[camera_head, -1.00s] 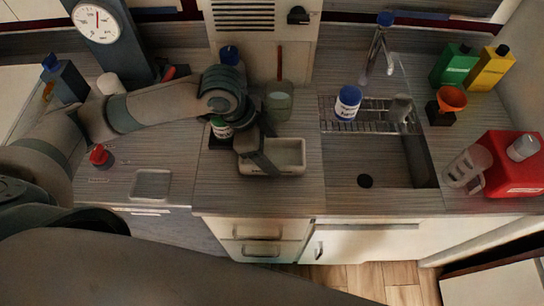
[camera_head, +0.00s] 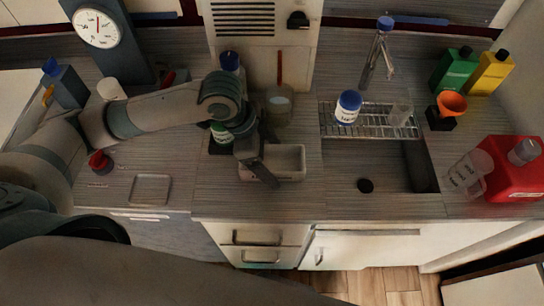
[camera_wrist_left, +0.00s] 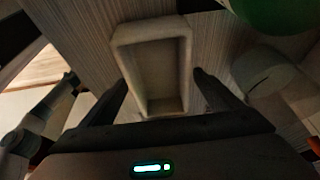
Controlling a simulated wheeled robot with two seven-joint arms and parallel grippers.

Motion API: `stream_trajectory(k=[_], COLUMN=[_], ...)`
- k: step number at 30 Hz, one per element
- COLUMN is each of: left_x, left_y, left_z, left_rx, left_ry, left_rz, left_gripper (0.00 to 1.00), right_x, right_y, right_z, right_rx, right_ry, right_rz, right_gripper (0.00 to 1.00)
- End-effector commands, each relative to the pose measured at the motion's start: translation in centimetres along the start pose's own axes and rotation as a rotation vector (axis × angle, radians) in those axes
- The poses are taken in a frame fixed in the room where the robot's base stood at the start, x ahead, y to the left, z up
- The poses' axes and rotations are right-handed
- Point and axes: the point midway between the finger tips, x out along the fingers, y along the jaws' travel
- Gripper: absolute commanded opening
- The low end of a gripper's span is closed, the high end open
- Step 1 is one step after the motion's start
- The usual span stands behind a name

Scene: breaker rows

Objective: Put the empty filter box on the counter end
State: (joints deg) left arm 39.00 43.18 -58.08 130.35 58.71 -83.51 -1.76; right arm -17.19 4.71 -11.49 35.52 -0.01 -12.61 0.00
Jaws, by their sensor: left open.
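The empty filter box, a pale open-topped box (camera_head: 290,162), sits on the counter left of the sink in the head view. It also shows in the left wrist view (camera_wrist_left: 153,32), with its bare inside facing the camera. My left gripper (camera_head: 262,178) is at the box's left part and hides some of it. In the left wrist view its two fingers (camera_wrist_left: 160,82) are spread apart, one on each side of the box's near part. I cannot tell whether either finger touches it. My right gripper is not in view.
A white jar with a blue lid (camera_head: 347,106) stands on the sink rack. A glass beaker (camera_head: 278,105) is behind the box, and a green-labelled bottle (camera_head: 221,131) is close to my left wrist. Bare counter (camera_head: 225,190) lies in front. A red canister (camera_head: 514,172) stands far right.

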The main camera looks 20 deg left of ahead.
Motion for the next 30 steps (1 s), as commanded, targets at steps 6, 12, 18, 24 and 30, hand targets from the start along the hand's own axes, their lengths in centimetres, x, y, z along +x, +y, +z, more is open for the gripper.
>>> stream_trajectory(k=[6, 12, 18, 24, 30], left_x=[-1.5, -4.6, -8.2, -11.0, -12.1], left_y=[-0.1, -0.1, -0.1, -0.1, 0.0], left_z=[-0.1, -0.1, -0.1, -0.1, -0.1], left_rx=[0.001, 0.001, 0.002, 0.001, 0.000], left_ry=[0.001, 0.001, 0.001, 0.001, 0.000], left_rz=[-0.003, -0.004, -0.005, -0.003, 0.000], left_gripper=[0.85, 0.85, 0.85, 0.85, 0.85], right_x=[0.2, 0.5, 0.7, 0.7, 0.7], right_y=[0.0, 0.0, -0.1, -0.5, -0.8], right_z=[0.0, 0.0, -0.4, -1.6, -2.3], right_rx=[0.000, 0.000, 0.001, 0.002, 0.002], right_ry=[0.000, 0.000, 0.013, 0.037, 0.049], right_rz=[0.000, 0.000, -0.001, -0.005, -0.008], right_gripper=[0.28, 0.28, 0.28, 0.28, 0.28])
